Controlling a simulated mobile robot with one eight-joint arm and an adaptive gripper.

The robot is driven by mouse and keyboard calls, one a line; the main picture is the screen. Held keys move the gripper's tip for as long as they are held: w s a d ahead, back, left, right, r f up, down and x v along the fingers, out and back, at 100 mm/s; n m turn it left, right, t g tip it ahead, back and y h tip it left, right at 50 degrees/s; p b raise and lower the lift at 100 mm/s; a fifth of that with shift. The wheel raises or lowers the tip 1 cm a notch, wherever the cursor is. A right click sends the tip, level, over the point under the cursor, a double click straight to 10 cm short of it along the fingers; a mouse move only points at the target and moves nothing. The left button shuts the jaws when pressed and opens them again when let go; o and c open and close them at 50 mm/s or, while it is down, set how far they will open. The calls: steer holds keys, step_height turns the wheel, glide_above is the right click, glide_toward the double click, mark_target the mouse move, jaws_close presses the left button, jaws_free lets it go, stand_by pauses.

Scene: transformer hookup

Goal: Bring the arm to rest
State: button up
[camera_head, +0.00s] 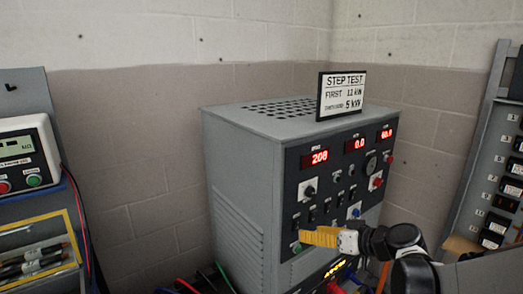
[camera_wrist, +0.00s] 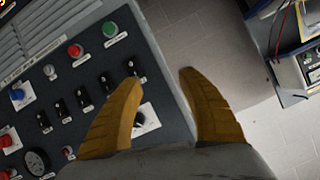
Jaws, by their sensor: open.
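My gripper (camera_head: 322,237) has yellow fingers and sits in front of the lower part of the grey cabinet's control panel in the head view. In the wrist view my gripper (camera_wrist: 160,82) shows two yellow fingers spread apart with nothing between them. The left finger overlaps the panel (camera_wrist: 75,125) in that view, partly covering a black knob (camera_wrist: 147,118). The right finger is over the floor beside the cabinet. I cannot tell whether a finger touches the panel.
The grey cabinet (camera_head: 240,190) carries red displays and a STEP TEST sign (camera_head: 341,95). A meter (camera_head: 28,150) on a bench stands at left, with probes (camera_head: 35,262) below. A rack (camera_head: 490,165) stands at right. Cables (camera_head: 190,287) lie low at the front. Floor (camera_wrist: 215,50) beside the cabinet is clear.

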steer(key=s+d+m+g+h, duration=0.1)
steer(key=s+h, duration=0.3)
steer(key=s, duration=0.9)
steer(key=s+d+m+g+h, duration=0.1)
steer(key=s+d+m+h, duration=0.2)
steer(key=s, duration=1)
steer(key=shift+d+f+m+g+h, duration=0.2)
steer(key=shift+m+g+h, duration=0.15)
steer(key=shift+h, duration=0.45)
